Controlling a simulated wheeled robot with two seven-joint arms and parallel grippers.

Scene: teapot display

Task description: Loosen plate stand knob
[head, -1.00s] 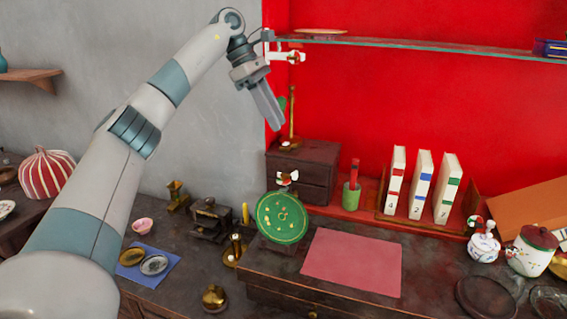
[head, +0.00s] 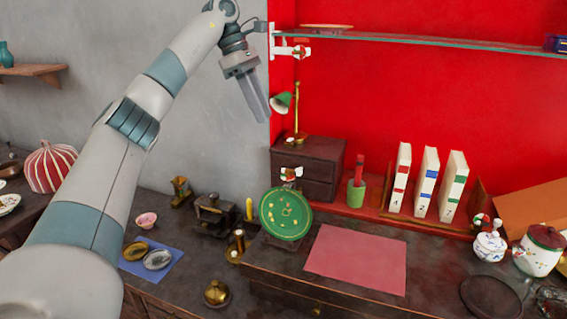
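A round green plate (head: 286,213) with yellow markings leans upright on the dark counter at centre; its stand is mostly hidden behind it. A small white-and-red knob (head: 291,174) shows just above the plate's top edge, in front of the dark drawer box; I cannot tell whether it belongs to the stand or the box. My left gripper (head: 261,117) hangs above and left of the plate, fingers pointing down, apart from it and touching nothing visible. Its fingers overlap in this view, so their gap is unclear. My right gripper is out of view.
A brass lamp with a green shade (head: 282,103) stands on the drawer box (head: 308,160), close to my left gripper. A glass shelf (head: 420,42) runs above. A candle holder (head: 237,246) stands left of the plate. A pink mat (head: 356,259) lies bare at right.

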